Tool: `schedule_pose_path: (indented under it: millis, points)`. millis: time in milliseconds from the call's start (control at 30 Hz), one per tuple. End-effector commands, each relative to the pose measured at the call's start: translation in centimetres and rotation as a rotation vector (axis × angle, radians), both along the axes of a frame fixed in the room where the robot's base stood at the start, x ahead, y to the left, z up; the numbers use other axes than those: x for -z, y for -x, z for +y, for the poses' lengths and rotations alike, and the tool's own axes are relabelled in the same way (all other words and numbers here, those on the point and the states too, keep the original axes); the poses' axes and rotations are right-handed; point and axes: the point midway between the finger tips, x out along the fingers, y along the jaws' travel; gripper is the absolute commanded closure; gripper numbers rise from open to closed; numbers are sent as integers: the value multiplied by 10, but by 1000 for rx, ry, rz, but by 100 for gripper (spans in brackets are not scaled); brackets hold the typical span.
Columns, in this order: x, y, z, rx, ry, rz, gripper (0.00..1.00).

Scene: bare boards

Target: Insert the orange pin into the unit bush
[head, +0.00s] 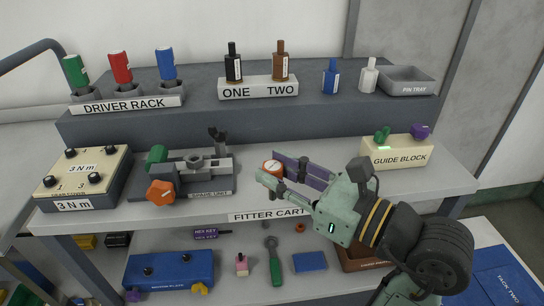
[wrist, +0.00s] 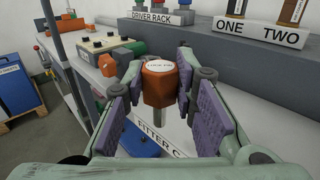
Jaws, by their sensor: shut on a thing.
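My gripper (head: 277,181) is shut on the orange pin (head: 271,166), above the front part of the shelf top, right of the grey unit (head: 222,169). In the wrist view the pin (wrist: 158,88) sits between the purple finger pads of my gripper (wrist: 160,82). Its orange head has a white labelled cap, and its metal shank points down, apart from the unit. The unit has a raised round part near its middle (head: 194,160), which looks like the bush; its bore is too small to make out. A green cylinder and an orange knob (head: 160,192) are on the unit's left side.
A torque box marked 3 Nm (head: 82,178) stands left of the unit. The guide block (head: 397,152) stands to the right. Behind is a raised step with the driver rack (head: 126,104), bottles and a pin tray (head: 406,82). Tools lie on the lower shelf.

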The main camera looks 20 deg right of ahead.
Motion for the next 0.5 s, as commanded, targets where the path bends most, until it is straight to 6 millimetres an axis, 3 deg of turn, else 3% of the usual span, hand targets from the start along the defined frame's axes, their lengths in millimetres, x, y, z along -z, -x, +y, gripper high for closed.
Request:
schedule_pose_path:
  millis: [133, 267, 367, 500]
  points:
    - [-2, 23, 4, 3, 3, -1, 100]
    - [-7, 28, 8, -9, 0, -1, 100]
    - [-19, 13, 12, -45, -6, -6, 100]
    - [-43, -34, 25, -118, -18, -11, 100]
